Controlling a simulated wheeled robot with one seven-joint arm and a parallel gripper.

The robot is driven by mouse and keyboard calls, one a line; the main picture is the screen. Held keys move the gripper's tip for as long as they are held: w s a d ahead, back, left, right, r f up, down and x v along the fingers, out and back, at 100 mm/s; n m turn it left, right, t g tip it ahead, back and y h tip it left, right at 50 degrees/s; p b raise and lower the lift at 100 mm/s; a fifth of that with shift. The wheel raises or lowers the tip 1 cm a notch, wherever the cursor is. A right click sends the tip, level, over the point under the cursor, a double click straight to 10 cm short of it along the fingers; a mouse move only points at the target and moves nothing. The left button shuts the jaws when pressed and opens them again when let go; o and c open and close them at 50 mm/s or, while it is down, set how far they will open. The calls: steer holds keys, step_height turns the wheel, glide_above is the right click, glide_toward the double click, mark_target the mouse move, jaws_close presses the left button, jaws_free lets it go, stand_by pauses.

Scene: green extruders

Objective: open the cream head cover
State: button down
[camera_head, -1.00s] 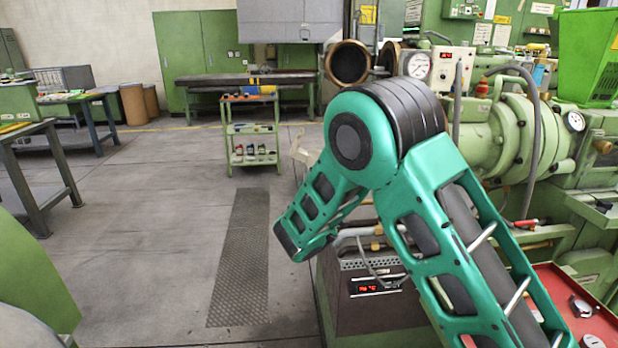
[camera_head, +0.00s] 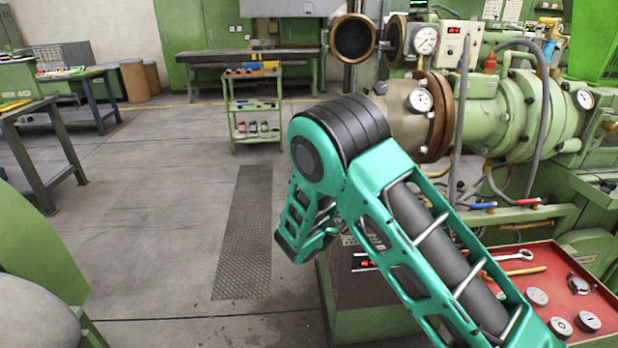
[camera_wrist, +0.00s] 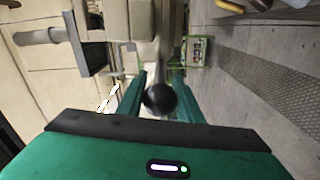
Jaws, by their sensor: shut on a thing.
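In the wrist view, my gripper (camera_wrist: 160,84) has its two teal fingers on either side of a round black knob (camera_wrist: 160,99), and it is shut on this knob. Behind the knob is a cream-coloured body (camera_wrist: 133,22), which looks like the cream head cover; its outline and how far it is open cannot be told. A grey shaft or stem stands just beyond the knob. In the head view my arm hides the gripper, and neither the knob nor the cream cover shows.
Green extruder machinery (camera_head: 516,108) with hoses and gauges stands at the right, close to my arm. A red tray (camera_head: 535,290) holds tools and round parts. A small green trolley (camera_head: 254,104) stands farther back. The floor at the left is mostly clear.

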steer(key=shift+a, duration=0.15)
stand_by(0.4)
steer(key=c, duration=1.4)
jaws_free()
steer(key=shift+o, duration=0.2)
steer(key=shift+f, duration=0.1)
steer(key=shift+s, duration=0.15)
steer(key=s+d, duration=0.1)
steer(key=s, duration=0.9)
steer(key=shift+s, duration=0.15)
steer(key=shift+f, duration=0.1)
